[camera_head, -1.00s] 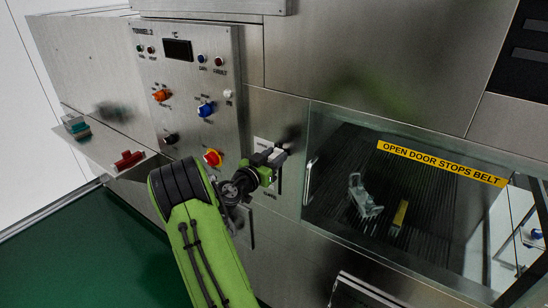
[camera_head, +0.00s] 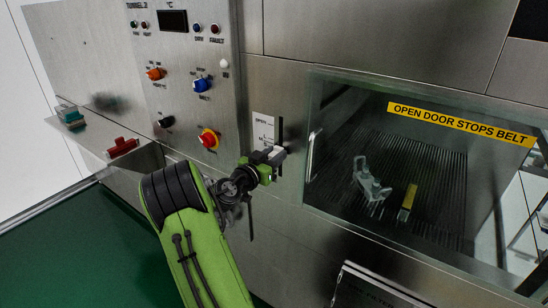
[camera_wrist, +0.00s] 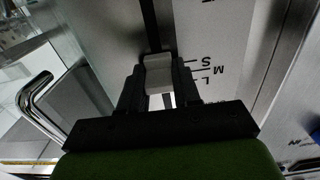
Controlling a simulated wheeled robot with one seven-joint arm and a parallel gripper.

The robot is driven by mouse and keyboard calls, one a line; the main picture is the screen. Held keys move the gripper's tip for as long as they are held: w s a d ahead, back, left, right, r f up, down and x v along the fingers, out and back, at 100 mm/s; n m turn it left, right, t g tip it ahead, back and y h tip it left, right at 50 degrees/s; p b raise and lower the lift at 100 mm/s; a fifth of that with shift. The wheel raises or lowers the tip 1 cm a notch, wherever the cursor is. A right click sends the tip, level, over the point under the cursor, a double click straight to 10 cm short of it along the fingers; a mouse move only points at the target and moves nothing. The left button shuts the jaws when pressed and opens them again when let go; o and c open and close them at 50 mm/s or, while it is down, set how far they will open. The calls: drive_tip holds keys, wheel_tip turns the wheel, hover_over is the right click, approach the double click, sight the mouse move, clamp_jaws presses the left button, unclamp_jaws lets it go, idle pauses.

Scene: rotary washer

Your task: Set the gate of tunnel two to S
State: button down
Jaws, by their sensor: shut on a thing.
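The gate control is a pale grey sliding handle (camera_wrist: 157,72) in a dark vertical slot (camera_head: 281,130) on the steel front, left of the glass door. A light label plate (camera_head: 263,128) stands beside the slot. In the wrist view its letters appear upside down; S, M and L sit beside the handle, with short marks near S and L. I cannot tell exactly which mark the handle meets. My gripper (camera_head: 273,158) is shut on the handle, with its black fingers on both sides of it in the wrist view. It partly hides the plate's lower part in the head view.
The glass door (camera_head: 400,170) with a bar handle (camera_head: 312,155) is close on the right. The control panel (camera_head: 190,55) with coloured knobs is on the left. A red block (camera_head: 122,147) and a teal block (camera_head: 70,117) are at the far left.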

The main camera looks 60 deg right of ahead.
drive_tip(key=shift+r, duration=0.2)
drive_tip(key=c, duration=0.8)
unclamp_jaws()
drive_tip(key=shift+a, duration=0.1)
drive_tip(key=w+a+b, duration=0.2)
drive_tip(key=a, duration=1.3)
drive_tip(key=shift+w+a, duration=0.2)
